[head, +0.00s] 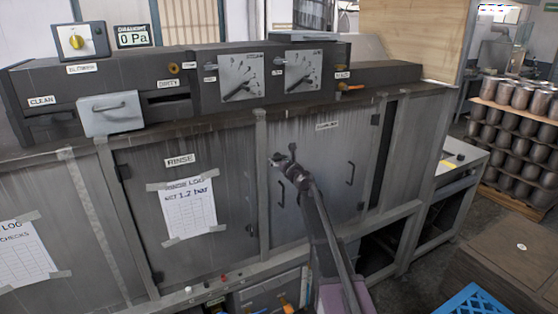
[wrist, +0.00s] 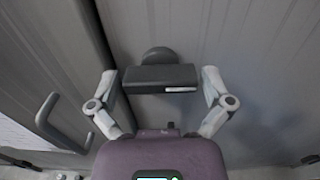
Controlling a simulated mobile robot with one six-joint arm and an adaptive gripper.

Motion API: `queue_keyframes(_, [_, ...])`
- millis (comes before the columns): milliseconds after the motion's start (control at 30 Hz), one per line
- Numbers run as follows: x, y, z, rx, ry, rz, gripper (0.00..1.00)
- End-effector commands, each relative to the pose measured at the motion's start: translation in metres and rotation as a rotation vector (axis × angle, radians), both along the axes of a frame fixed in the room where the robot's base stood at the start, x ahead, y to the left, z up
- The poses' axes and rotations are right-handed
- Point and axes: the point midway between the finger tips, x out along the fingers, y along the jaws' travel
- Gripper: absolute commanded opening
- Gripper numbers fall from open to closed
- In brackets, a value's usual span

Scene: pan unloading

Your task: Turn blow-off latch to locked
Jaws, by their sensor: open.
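A dark grey bar-shaped latch (wrist: 160,78) on a round boss sits on the grey cabinet panel, upper middle of the wrist view. The bar lies roughly level and has a small pale mark near its right end. I take it for the blow-off latch; no label naming it is readable. My gripper (wrist: 159,88) is open, with one finger to each side of the bar and a visible gap on both sides. In the head view my gripper (head: 284,158) is in front of the middle-right cabinet door (head: 318,172), where it hides most of the latch.
Gauges (head: 241,77), a blower box with a yellow knob (head: 76,42) and a grey drawer (head: 110,114) are above. A blue crate (head: 474,303) is lower right.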

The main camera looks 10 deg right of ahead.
Motion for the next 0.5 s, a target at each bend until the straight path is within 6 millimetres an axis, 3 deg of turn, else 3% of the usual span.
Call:
queue_keyframes(33, [-0.0001,-0.0001,0.0000,0.000,0.000,0.000,0.91])
queue_keyframes(200, [0.0000,-0.0002,0.0000,0.000,0.000,0.000,0.41])
queue_keyframes(500, [0.0001,-0.0003,0.0001,-0.011,-0.004,0.000,0.38])
